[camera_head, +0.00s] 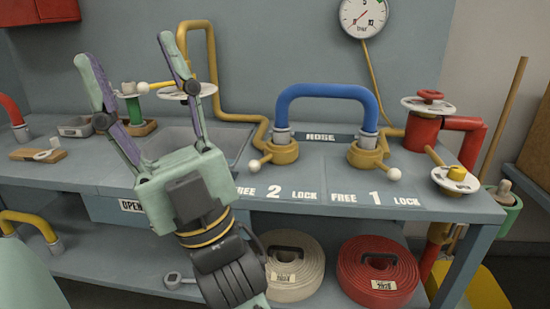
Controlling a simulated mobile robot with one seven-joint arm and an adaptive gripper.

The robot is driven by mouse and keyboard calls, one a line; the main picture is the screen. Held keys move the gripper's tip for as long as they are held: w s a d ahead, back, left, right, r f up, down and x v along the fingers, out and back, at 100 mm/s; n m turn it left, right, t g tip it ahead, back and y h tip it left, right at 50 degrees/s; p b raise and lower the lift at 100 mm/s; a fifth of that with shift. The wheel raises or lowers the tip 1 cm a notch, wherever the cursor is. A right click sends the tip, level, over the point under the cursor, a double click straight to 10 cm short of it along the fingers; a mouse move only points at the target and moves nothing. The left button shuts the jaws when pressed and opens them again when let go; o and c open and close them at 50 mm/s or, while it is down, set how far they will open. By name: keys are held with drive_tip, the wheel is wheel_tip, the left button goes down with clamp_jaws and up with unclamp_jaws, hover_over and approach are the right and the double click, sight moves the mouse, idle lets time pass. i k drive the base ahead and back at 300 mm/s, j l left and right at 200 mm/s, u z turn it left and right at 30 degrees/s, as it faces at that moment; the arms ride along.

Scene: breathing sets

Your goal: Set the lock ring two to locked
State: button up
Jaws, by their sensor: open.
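Lock ring two (281,151) is a yellow collar at the left foot of the blue hose loop (328,90), behind the printed "FREE 2 LOCK". Its short lever ends in a white knob (254,164) and points to the lower left, toward FREE. Lock ring one (366,156) is at the loop's right foot, with its white knob (394,174) pointing to the lower right, toward LOCK. My gripper (124,50) is open and empty, fingers pointing up, to the left of ring two. It hides part of the sink and bench.
A yellow pipe (231,117) runs close behind ring two. A red valve (423,130) with white discs stands at the right. A sink (230,138) is left of ring two. Coiled hoses (381,250) lie on the lower shelf. The bench front near the labels is clear.

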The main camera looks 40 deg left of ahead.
sight(253, 166)
drive_tip(key=j+u, duration=0.25)
drive_tip(key=j, duration=0.4)
drive_tip(key=j+u, duration=0.3)
drive_tip(key=j, duration=0.35)
